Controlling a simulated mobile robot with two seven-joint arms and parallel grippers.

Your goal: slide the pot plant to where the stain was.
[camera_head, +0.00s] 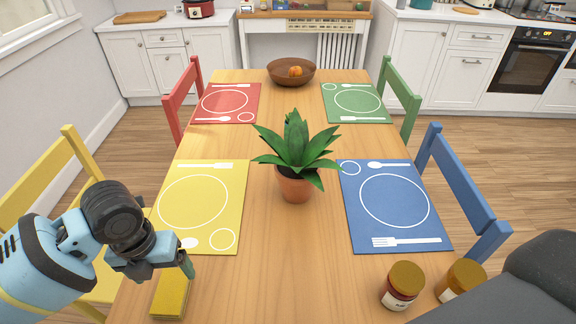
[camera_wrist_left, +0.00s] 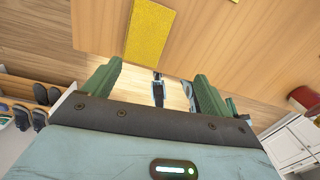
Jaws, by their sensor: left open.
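The pot plant (camera_head: 295,186), a terracotta pot with long green leaves, stands upright near the middle of the wooden table (camera_head: 283,265). It is between the yellow mat and the blue mat. I see no stain on the visible tabletop. My left gripper (camera_head: 186,267) is at the near left of the table, well apart from the plant. In the left wrist view its two green fingers (camera_wrist_left: 155,85) are spread with nothing held between them. A yellow sponge or cloth (camera_head: 172,294) lies on the table close to this gripper; it also shows in the left wrist view (camera_wrist_left: 150,34). My right gripper is out of view.
Yellow (camera_head: 178,180), blue (camera_head: 367,235), red (camera_head: 228,106) and green (camera_head: 350,107) place mats lie along the sides. Two jars (camera_head: 402,286) (camera_head: 461,281) stand near right. The near middle of the table is clear.

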